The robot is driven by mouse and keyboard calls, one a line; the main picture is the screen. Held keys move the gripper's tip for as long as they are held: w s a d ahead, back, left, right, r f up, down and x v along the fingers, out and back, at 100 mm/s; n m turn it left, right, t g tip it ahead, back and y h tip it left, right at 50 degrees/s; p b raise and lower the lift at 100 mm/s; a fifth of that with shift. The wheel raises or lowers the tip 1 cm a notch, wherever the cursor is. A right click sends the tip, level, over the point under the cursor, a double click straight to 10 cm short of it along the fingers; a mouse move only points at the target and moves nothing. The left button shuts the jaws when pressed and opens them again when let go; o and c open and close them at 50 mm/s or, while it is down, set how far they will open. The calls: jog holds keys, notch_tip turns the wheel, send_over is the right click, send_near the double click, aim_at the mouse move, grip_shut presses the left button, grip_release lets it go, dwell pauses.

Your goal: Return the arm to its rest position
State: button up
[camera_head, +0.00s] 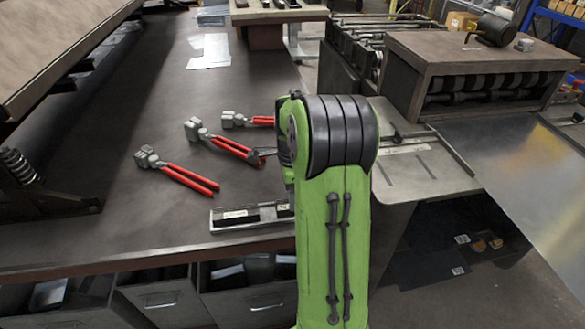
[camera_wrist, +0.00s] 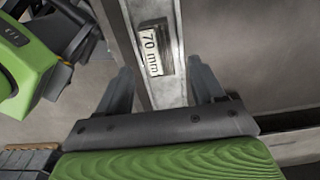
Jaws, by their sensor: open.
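My green and black arm stands in the middle of the head view, bent at its black elbow. My gripper shows in the wrist view (camera_wrist: 160,75), with its two dark fingers spread apart and nothing held between them. Beyond the fingers is a small block labelled "70 mm" (camera_wrist: 152,48), lying in a light metal strip. In the head view the arm hides most of the gripper; a dark tip shows left of the elbow, close to the middle red-handled tool (camera_head: 225,143).
Two more red-handled tools (camera_head: 178,170) (camera_head: 245,120) lie on the dark workbench (camera_head: 110,215). A labelled metal tray (camera_head: 225,226) sits at its front edge, partly behind my arm. A roller machine (camera_head: 480,55) stands right. A slanted panel (camera_head: 60,45) overhangs the left.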

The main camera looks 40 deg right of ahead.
notch_tip(320, 180, up, 13)
jog(key=p, duration=0.3)
jog(key=shift+f, duration=0.2)
